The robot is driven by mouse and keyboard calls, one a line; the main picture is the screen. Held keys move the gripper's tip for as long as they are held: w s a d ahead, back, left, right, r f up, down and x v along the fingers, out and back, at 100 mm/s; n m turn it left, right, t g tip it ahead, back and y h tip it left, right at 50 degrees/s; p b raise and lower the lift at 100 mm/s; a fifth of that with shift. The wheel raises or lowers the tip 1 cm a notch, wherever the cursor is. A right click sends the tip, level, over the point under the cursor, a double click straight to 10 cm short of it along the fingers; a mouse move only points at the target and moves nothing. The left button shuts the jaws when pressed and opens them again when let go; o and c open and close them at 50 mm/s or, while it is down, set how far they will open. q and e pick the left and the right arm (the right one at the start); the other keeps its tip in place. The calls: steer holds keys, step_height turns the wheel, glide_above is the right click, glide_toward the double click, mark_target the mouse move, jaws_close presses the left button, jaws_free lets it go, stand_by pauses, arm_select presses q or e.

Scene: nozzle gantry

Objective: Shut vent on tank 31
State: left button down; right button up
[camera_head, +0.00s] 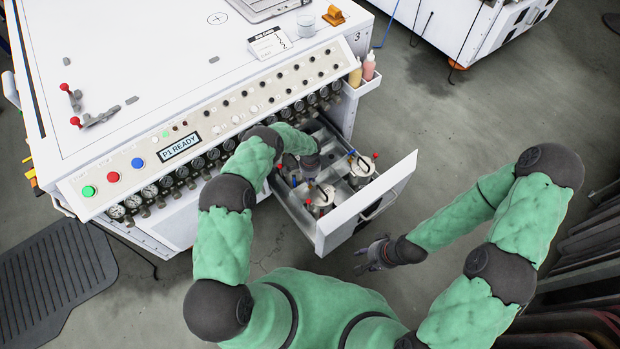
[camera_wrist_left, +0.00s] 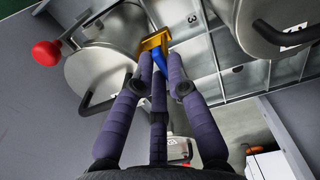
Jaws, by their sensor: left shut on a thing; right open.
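An open drawer (camera_head: 385,195) holds several round steel tanks with lids and handles, including a near tank (camera_head: 320,202) and a right tank (camera_head: 361,174). My left gripper (camera_head: 309,168) reaches down into the drawer among them. In the left wrist view, my left gripper (camera_wrist_left: 158,62) is shut on a yellow and blue vent handle (camera_wrist_left: 155,40) beside a tank lid (camera_wrist_left: 98,82). Another tank (camera_wrist_left: 262,32) at upper right bears a label too unclear to read. My right gripper (camera_head: 370,257) is open and empty, outside the drawer, above the floor.
The white cabinet has a panel of gauges and buttons and a "P1 READY" display (camera_head: 180,146). A red ball knob (camera_wrist_left: 46,53) stands at left in the wrist view. Bottles (camera_head: 368,67) sit in a side holder. The floor right of the drawer is clear.

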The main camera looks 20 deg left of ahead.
arm_select(q)
steer(key=c, duration=1.2)
jaws_free()
step_height(320, 180, up, 12)
arm_select(e)
steer(key=shift+s, duration=0.1)
